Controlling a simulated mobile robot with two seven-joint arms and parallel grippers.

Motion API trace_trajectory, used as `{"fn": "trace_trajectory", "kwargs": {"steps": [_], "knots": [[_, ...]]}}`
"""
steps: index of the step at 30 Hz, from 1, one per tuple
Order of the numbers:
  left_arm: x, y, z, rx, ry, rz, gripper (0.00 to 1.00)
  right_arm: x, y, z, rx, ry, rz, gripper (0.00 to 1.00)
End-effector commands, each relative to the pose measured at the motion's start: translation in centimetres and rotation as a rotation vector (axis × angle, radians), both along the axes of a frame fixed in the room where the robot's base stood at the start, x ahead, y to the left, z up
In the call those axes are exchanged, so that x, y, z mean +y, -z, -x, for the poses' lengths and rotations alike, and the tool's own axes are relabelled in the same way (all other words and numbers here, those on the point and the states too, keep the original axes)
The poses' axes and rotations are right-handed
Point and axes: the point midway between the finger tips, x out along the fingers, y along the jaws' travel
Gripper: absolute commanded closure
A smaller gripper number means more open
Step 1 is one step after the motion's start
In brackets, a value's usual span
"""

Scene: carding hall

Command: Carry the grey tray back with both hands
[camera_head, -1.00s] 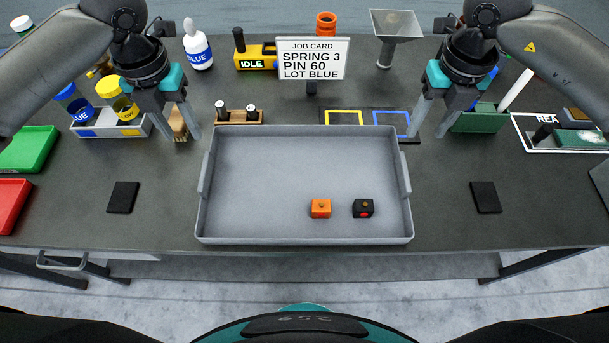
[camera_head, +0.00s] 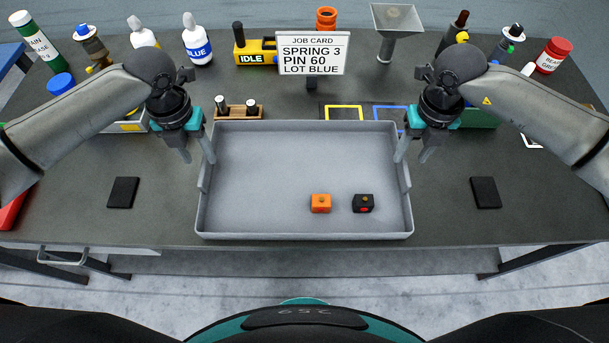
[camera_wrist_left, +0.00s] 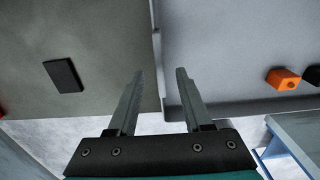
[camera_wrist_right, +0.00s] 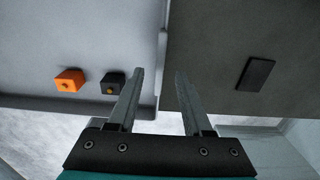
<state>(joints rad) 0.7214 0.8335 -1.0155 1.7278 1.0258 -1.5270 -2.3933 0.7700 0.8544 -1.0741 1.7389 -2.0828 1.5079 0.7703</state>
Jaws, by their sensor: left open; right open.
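The grey tray (camera_head: 260,180) lies on the dark bench in front of me. An orange block (camera_head: 321,203) and a black block (camera_head: 363,203) with a red mark sit in its front right part. My left gripper (camera_head: 198,158) is open at the tray's left side. In the left wrist view its fingers (camera_wrist_left: 159,72) straddle the line of the tray's left wall. My right gripper (camera_head: 412,158) is open at the right side. In the right wrist view its fingers (camera_wrist_right: 158,72) straddle the right wall line. Both are empty; I cannot tell how far above the rim they are.
Black pads lie left (camera_head: 123,192) and right (camera_head: 486,193) of the tray. Behind it stand a wooden holder (camera_head: 238,112), yellow (camera_head: 344,112) and blue (camera_head: 388,120) outlined squares and a job card (camera_head: 312,54). Bottles line the back. The bench's front edge is close to the tray.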

Motion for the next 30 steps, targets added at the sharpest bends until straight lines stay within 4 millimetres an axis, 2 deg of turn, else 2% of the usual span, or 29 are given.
{"fn": "trace_trajectory", "kwargs": {"steps": [3, 9, 21, 23, 30], "knots": [[0.0, 2.2, 0.1, 0.003, -0.001, 0.000, 0.50, 0.0, 2.2, 0.1, 0.003, 0.002, 0.000, 0.50], [0.0, 4.4, 0.0, 0.001, -0.001, 0.000, 0.50, 0.0, 4.4, 0.0, 0.001, 0.001, 0.000, 0.50], [0.0, 5.1, 0.0, 0.000, 0.000, 0.000, 0.50, 0.0, 5.1, 0.0, 0.000, 0.000, 0.000, 0.50], [0.0, 5.1, 0.0, 0.000, 0.000, 0.000, 0.54, 0.0, 5.1, 0.0, 0.000, 0.000, 0.000, 0.54], [0.0, 5.0, 0.0, 0.000, 0.000, 0.000, 0.81, 0.0, 5.0, 0.0, 0.000, 0.001, 0.000, 0.81]]}}
